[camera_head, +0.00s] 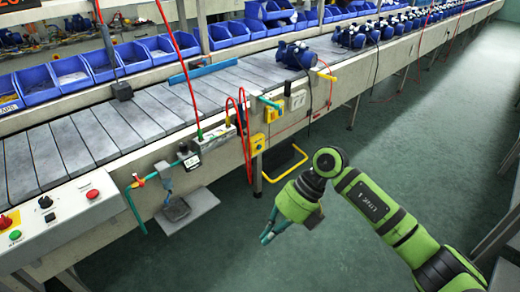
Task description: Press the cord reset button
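My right gripper (266,239) hangs in front of the conveyor, over the open floor, with its teal fingers pointing down and left. It holds nothing that I can see. The fingers lie close together at this angle, so I cannot tell whether they are open or shut. My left gripper is out of view. A yellow box with a round button (258,143) is on the conveyor's front side, up and left of my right gripper and apart from it. A grey control panel (58,220) at the left carries red, black and green controls. I can read no label naming the cord reset button.
The slatted conveyor (140,128) runs from left to far right, with blue pumps (296,55) on it. Blue bins (72,74) line its back. Red cables hang over its front side. A grey shelf (188,210) juts out low. The green floor (350,250) is clear.

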